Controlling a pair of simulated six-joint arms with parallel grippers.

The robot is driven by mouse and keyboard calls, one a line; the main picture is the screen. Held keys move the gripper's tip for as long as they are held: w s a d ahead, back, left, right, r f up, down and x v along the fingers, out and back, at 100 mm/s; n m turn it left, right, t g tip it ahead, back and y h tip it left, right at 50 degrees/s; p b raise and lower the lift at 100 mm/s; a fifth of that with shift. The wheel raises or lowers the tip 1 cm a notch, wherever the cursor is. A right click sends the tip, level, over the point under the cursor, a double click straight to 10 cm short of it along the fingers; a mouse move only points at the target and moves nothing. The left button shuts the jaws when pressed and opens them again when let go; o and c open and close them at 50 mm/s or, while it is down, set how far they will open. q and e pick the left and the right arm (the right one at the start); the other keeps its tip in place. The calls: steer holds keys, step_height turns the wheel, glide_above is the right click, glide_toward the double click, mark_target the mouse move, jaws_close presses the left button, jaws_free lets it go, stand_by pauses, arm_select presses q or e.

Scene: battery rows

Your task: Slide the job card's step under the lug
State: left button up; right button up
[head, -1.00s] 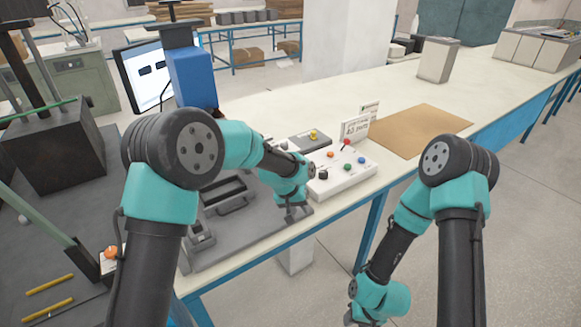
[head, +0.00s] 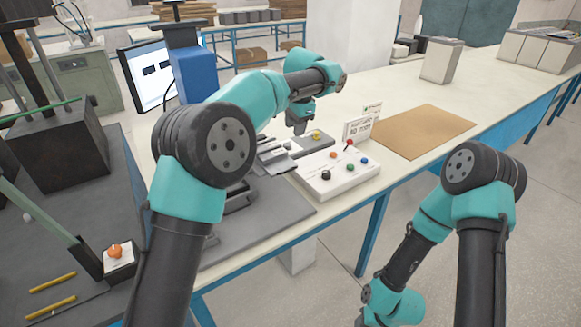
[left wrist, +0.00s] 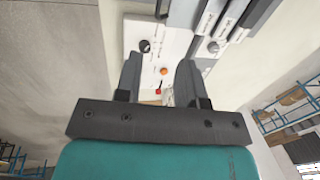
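The white job card (head: 358,131) stands upright behind the button box in the head view; its print is too small to read surely. A whitish piece, perhaps the card, shows between my fingers in the left wrist view. My left gripper (head: 299,126) is above the table, left of the card and near a grey plate with a yellow knob (head: 317,135). Its fingers (left wrist: 158,82) are apart, with nothing held between them. I cannot tell which part is the lug. My right arm hangs at the lower right, its gripper below the frame.
The white button box (head: 338,176) has coloured buttons and a red-tipped lever (head: 349,145). Grey slotted parts (head: 272,154) lie to its left. A brown mat (head: 424,131) lies to the right of the card. The table beyond it is clear up to a grey bin (head: 441,62).

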mark_target(289, 170)
arm_select(q)
steer(key=shift+f, duration=0.1)
steer(key=f, duration=0.5)
steer(key=w+a+f, duration=0.1)
steer(key=f, duration=0.5)
steer(key=w+f, duration=0.1)
steer(key=f, duration=0.5)
steer(key=shift+w+a, duration=0.25)
steer(key=shift+a, duration=0.1)
steer(key=shift+c, duration=0.2)
jaws_close()
